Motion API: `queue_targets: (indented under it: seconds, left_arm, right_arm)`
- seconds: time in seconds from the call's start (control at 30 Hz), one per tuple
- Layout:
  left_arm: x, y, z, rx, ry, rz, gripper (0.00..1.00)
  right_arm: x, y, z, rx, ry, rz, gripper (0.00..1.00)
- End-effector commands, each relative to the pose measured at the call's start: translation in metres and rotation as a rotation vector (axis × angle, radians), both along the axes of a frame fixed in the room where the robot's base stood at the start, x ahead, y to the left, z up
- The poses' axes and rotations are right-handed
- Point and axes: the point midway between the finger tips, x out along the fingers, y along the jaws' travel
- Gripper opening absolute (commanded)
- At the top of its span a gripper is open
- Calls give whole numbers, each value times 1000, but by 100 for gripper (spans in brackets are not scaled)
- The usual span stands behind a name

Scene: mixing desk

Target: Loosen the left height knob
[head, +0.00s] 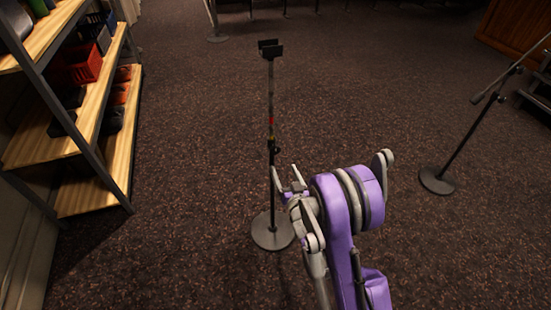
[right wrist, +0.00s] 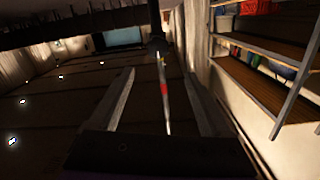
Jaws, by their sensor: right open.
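A thin upright stand (head: 271,100) with a forked top and a round base stands in the middle of the head view. It has a red band, with a dark collar (head: 273,147) below it on the pole. I cannot clearly make out a separate height knob. My right gripper (head: 285,181) is open beside the lower pole, just below the collar. In the right wrist view the pole (right wrist: 164,92) shows between the two spread fingers, and I cannot tell whether they touch it. My left gripper is not in view.
A wooden shelf rack (head: 85,125) with red bins stands at the left. A second stand (head: 462,140) with a round base and slanted boom is at the right. Carpet (head: 190,180) around the middle stand is clear. A wooden cabinet (head: 515,28) is at the far right.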

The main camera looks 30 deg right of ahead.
Motion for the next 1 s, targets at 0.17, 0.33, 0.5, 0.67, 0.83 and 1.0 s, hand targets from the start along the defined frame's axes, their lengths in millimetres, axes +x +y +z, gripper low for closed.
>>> queue_targets:
  seconds: [0.17,0.33,0.5,0.67,0.83,1.0]
  left_arm:
    - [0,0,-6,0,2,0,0]
    - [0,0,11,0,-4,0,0]
    - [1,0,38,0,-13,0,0]
    - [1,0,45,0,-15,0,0]
    - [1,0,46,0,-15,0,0]
    - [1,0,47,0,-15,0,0]
  right_arm:
    - [-1,-5,-16,-1,-49,11,81]
    - [7,-7,-11,-2,-55,12,81]
    - [24,-11,-10,-1,-54,12,81]
    - [57,-18,-14,-2,-53,13,81]
    - [85,-25,-16,-1,-52,13,81]
    - [100,-28,-16,-2,-52,12,81]
